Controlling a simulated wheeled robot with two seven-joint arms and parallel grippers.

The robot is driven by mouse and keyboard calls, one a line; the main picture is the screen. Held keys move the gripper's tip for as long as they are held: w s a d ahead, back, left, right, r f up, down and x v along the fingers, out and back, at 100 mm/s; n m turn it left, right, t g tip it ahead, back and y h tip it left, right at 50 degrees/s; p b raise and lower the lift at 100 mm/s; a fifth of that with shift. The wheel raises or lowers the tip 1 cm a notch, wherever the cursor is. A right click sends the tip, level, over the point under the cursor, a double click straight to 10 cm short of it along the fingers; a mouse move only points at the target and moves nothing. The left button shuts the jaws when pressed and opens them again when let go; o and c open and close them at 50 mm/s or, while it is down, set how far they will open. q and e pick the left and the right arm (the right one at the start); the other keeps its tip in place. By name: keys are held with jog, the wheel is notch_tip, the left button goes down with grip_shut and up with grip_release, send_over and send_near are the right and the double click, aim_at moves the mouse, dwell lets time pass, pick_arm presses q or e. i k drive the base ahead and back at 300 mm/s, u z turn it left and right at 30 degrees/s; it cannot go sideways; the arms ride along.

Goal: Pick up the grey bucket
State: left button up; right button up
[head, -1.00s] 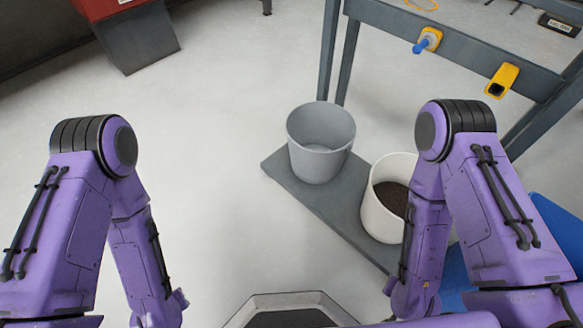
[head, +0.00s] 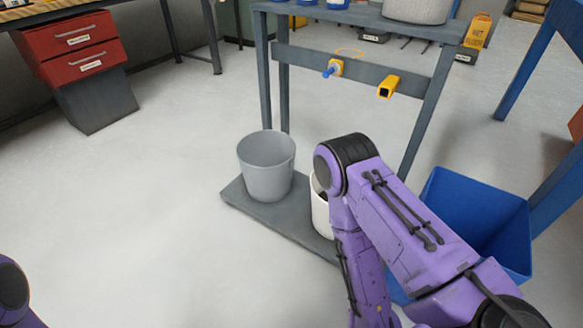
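The grey bucket (head: 266,170) stands upright on the left part of a low dark grey platform (head: 288,222) on the floor, left of the middle of the head view. My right arm reaches in from the right, beside the bucket and apart from it; its gripper is below the picture edge. Only a small piece of my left arm shows at the lower left edge, and its gripper is out of view.
A white bucket (head: 320,212) stands on the platform right of the grey one, mostly hidden by my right arm. A blue bin (head: 475,215) is at right. A grey workbench (head: 352,68) stands behind. A red drawer cabinet (head: 85,55) is at back left. The left floor is clear.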

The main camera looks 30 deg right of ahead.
aim_at(266, 158)
jog(key=z, duration=0.6)
jog(key=i, duration=0.7)
jog(key=z, duration=0.3)
